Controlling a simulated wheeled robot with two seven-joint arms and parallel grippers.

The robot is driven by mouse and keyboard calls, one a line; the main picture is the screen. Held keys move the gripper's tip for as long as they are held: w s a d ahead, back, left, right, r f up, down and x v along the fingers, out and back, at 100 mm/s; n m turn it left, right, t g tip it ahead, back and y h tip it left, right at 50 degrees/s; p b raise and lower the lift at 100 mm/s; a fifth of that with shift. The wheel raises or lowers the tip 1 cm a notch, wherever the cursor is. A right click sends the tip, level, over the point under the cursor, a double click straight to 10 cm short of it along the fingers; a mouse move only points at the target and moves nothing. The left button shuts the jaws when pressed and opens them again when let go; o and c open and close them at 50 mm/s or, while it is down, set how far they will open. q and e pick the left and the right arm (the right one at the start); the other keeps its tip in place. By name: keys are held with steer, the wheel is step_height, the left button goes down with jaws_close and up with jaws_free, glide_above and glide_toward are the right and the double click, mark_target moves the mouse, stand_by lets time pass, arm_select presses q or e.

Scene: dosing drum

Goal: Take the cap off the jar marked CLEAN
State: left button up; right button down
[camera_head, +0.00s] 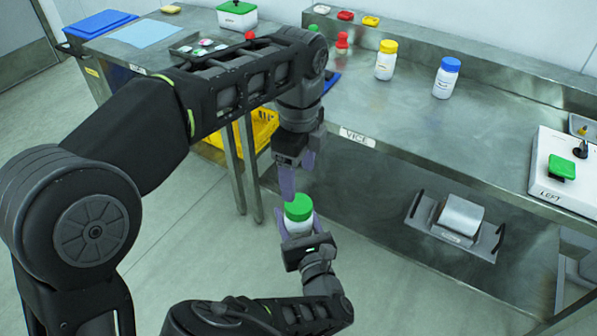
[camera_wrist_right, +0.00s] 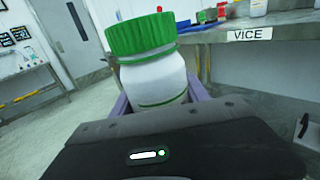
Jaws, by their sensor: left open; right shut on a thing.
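My right gripper (camera_head: 298,231) is shut on a white jar (camera_head: 298,226) with a green cap (camera_head: 298,207), held upright in front of the bench. The right wrist view shows this jar (camera_wrist_right: 155,82) between the purple fingers, with its ribbed green cap (camera_wrist_right: 140,33) on. No word can be read on its visible side. My left gripper (camera_head: 289,180) is open, pointing down just above the cap; I cannot tell whether it touches. A yellow-capped jar (camera_head: 385,63) and a blue-capped jar (camera_head: 446,79) stand on the bench; their labels are too small to read.
The steel bench (camera_head: 420,130) has a VICE label (camera_head: 357,138) on its front edge. A white device marked LEFT (camera_head: 555,180) stands at the right. A metal roller unit (camera_head: 460,218) sits on the lower shelf. A yellow crate (camera_head: 262,128) is behind my left arm.

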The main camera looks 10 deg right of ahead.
mark_target(299, 203)
arm_select(q)
steer(key=shift+m, duration=0.6)
steer(key=shift+f, duration=4)
steer(key=c, duration=1.5)
steer(key=n, duration=0.3)
